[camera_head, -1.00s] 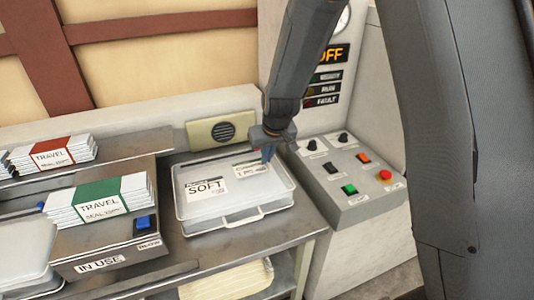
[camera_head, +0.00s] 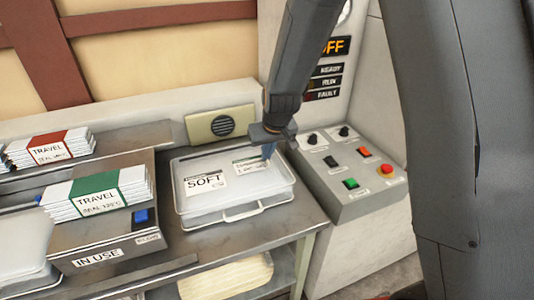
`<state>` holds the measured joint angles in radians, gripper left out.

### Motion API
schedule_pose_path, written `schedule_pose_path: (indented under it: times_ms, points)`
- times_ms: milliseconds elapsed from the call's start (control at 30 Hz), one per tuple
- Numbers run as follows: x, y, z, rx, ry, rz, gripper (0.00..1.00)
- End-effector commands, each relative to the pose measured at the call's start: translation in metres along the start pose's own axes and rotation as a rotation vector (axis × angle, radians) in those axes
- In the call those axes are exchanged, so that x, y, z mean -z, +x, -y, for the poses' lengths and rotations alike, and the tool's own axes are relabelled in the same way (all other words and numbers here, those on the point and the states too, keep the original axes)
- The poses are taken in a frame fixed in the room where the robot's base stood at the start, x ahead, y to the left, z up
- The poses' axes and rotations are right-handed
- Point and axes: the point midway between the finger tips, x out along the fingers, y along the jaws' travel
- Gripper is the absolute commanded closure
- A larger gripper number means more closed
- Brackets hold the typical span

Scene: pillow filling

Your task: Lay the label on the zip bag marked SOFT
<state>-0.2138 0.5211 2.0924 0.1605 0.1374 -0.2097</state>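The zip bag marked SOFT (camera_head: 239,205) lies flat on the metal counter, pale and translucent with a handle at its front edge. Its printed SOFT panel (camera_head: 205,183) is at the left of its top. A small white label with a green strip (camera_head: 252,168) shows over the right back part of the bag's top. My gripper (camera_head: 268,153) points down at the label's right end, its fingertips at or just above it. The fingers are small and seen from the side, so whether they grip the label is unclear.
A control box (camera_head: 349,177) with knobs and coloured buttons stands right of the bag. A speaker (camera_head: 221,126) is behind it. Green-banded TRAVEL packs (camera_head: 98,198) lie on a stand at left, red-banded TRAVEL packs (camera_head: 50,150) further back. The counter's front right is clear.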

Motion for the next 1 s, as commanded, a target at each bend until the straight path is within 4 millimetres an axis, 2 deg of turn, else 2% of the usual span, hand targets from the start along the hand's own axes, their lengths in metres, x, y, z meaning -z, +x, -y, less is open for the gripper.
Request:
schedule_pose_path:
  times_ms: [1000]
  points:
    - [-0.0029,0.0075,0.0000,0.000,0.000,0.000,1.00]
